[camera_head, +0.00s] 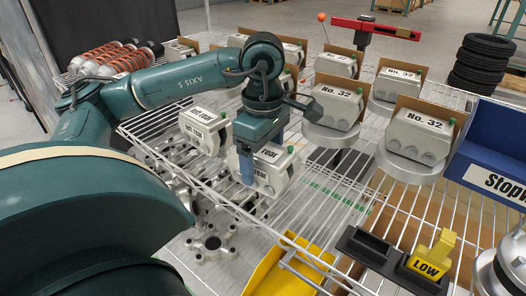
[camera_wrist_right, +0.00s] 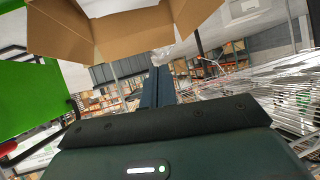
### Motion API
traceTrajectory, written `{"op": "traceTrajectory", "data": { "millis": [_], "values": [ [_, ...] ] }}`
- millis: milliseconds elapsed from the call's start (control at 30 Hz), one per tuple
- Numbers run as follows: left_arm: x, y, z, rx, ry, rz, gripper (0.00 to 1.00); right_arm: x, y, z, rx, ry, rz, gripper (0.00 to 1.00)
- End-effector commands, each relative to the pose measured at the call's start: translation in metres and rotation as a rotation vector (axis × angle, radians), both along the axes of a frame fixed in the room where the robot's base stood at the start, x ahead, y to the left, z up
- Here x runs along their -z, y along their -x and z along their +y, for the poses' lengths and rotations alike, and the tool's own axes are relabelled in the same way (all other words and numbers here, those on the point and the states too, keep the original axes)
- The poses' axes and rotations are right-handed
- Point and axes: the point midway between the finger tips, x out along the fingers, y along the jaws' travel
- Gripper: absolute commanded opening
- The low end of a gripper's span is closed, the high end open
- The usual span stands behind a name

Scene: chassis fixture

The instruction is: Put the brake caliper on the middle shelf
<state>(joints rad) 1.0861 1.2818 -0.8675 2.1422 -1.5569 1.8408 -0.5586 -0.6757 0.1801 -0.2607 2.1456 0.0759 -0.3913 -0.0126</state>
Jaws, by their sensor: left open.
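Several pale grey brake calipers with printed labels sit on the wire rack in the head view. One caliper with a partly hidden label ending in "rear" (camera_head: 277,172) is right beside my left gripper (camera_head: 246,180), which partly covers it. My left gripper points down and is open; I cannot tell whether its fingers touch the caliper. Another "rear" caliper (camera_head: 204,129) stands to the left. Calipers marked "No. 32" (camera_head: 420,137) sit at the right, some on round discs. My right gripper (camera_wrist_right: 161,85) shows in the right wrist view with its fingers together and nothing between them.
Wire shelf (camera_head: 335,190) has bare room right of the gripper. A yellow tray (camera_head: 268,280), a black holder with a yellow "LOW" block (camera_head: 430,262) and a blue bin (camera_head: 490,150) lie in front and right. Metal hubs (camera_head: 212,243) and orange-coiled shocks (camera_head: 110,60) are at left.

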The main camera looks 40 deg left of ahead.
Motion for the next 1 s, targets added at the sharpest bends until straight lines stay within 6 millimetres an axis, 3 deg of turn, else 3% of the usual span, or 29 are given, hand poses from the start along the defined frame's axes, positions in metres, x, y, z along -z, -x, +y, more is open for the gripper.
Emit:
{"op": "traceTrajectory", "data": {
  "millis": [167,367,433,600,1000],
  "values": [
    [-0.020,-0.001,-0.001,0.000,0.002,-0.006,0.80,-0.004,0.000,0.000,-0.003,0.006,-0.002,0.00],
    [-0.065,-0.001,-0.001,0.001,0.002,-0.006,0.80,-0.006,0.001,0.000,-0.004,0.012,0.000,0.00],
    [-0.086,-0.001,0.000,-0.001,0.000,-0.006,0.80,-0.018,0.001,0.000,-0.006,0.024,0.002,0.00],
    [-0.112,-0.001,0.000,-0.001,0.000,-0.005,0.80,-0.030,0.002,-0.001,-0.015,0.051,0.001,0.00],
    [-0.122,0.000,0.000,0.000,0.000,0.000,0.80,-0.016,0.004,-0.010,0.007,0.067,0.039,0.00]
  ]
}}
